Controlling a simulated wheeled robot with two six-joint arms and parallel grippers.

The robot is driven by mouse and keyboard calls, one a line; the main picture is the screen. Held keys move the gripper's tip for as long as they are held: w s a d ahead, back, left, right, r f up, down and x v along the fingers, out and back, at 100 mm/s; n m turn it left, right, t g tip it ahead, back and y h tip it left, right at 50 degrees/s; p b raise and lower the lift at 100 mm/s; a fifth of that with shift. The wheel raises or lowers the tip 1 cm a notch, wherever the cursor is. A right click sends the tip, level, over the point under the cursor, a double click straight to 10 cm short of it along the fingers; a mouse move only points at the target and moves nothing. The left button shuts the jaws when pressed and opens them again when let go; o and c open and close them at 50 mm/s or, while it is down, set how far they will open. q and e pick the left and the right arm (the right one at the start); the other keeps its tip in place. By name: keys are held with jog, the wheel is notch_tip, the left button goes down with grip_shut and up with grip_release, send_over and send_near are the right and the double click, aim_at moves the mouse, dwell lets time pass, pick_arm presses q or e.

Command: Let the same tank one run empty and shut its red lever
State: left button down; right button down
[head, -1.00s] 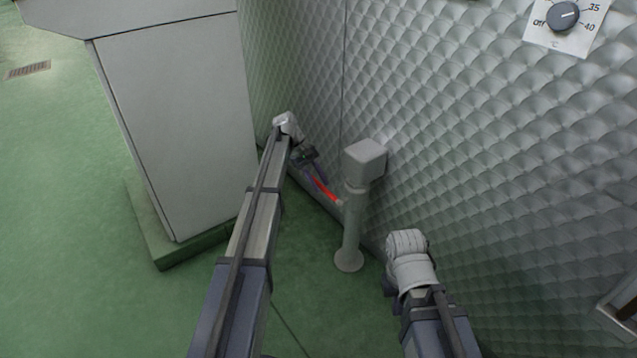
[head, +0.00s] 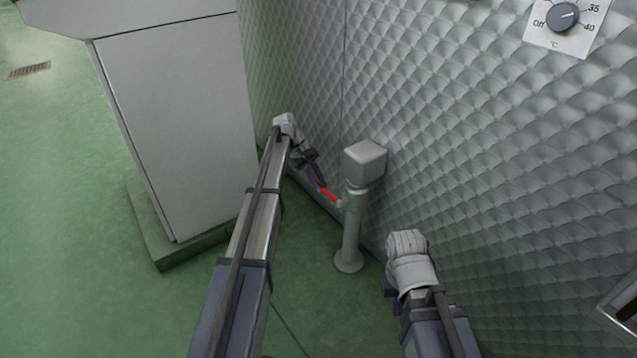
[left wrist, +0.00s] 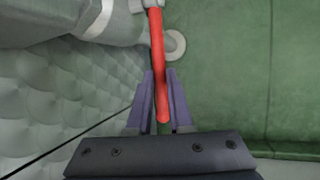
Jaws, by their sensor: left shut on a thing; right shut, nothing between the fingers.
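The red lever (head: 328,194) sits low by the quilted metal tank wall (head: 440,130), beside a grey post. In the left wrist view the lever (left wrist: 157,60) runs from a grey fitting at the top down between the fingers. My left gripper (head: 319,186) is shut on the lever's free end; its purple fingers (left wrist: 155,100) lie on both sides of it. My right gripper (head: 391,295) is low at the right, mostly hidden behind its own wrist, shut and empty, apart from the post. No outlet or flow is visible.
The grey post (head: 352,230) with a box-shaped top stands on a round foot right of the lever. A large grey cabinet (head: 180,130) on a green plinth stands at the left. A dial (head: 563,17) is on the wall. Green floor (head: 60,200) is free at far left.

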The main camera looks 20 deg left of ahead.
pick_arm(q)
jog(key=shift+r, duration=0.1)
dwell(0.5)
jog(key=shift+s+d+r+y+p, duration=0.15)
jog(key=shift+r+y+p, duration=0.2)
jog(key=shift+p, duration=0.4)
jog(key=s+d+r+m+t+y+b, duration=0.2)
jog(key=s+d+r+t+y, duration=0.4)
jog(key=t+y, duration=0.4)
jog(key=shift+s+d+r+m+t+y+b, duration=0.3)
jog(key=shift+s+d+r+y+b, duration=0.25)
jog(key=shift+d+y, duration=0.6)
jog(key=shift+w+d+f, duration=0.1)
jog(key=shift+d+f, duration=0.05)
jog(key=shift+d, duration=0.1)
